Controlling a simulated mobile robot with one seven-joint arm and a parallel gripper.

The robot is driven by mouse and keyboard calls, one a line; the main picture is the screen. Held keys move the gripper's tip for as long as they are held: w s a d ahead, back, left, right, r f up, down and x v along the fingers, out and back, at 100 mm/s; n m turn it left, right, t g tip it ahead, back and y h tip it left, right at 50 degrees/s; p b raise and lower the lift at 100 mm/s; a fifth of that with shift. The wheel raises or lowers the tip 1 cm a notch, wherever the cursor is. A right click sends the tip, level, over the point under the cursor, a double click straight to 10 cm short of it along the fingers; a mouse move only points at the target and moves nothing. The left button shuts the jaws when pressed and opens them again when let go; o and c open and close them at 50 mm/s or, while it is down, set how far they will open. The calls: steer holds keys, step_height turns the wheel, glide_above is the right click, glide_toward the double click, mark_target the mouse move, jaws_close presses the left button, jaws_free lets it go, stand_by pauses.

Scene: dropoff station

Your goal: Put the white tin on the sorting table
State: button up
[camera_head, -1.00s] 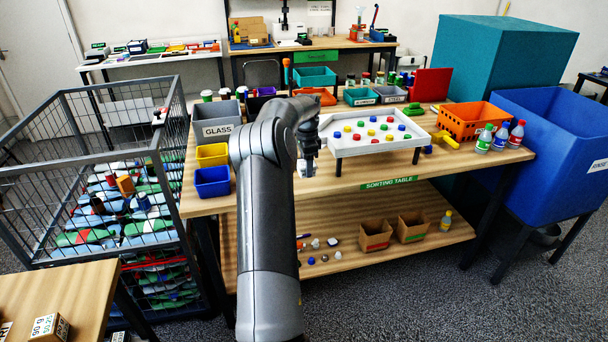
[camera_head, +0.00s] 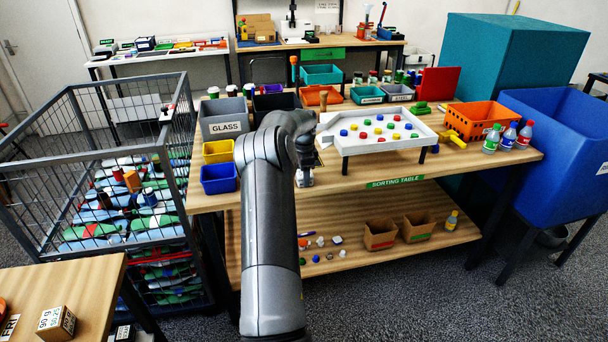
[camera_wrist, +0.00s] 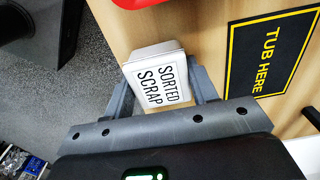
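The white tin (camera_wrist: 158,78) is a small white box with rounded corners, labelled "SORTED SCRAP". In the wrist view it sits between the two fingers of my gripper (camera_wrist: 163,92), which appear closed on its sides. In the head view my gripper (camera_head: 305,178) is at the front edge of the sorting table (camera_head: 350,172), left of the white tray, with a pale bit of the tin at its tip. The tin overlaps the wooden edge in the wrist view; I cannot tell its height or whether it touches the tabletop.
The white legged tray (camera_head: 345,147) with coloured caps stands right of my gripper. Blue (camera_head: 219,179) and yellow (camera_head: 218,151) bins and a grey "GLASS" bin (camera_head: 224,127) stand left. A wire cage (camera_head: 75,165) is further left.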

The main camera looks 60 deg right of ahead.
steer(key=o, duration=0.4)
steer(key=shift+o, duration=0.2)
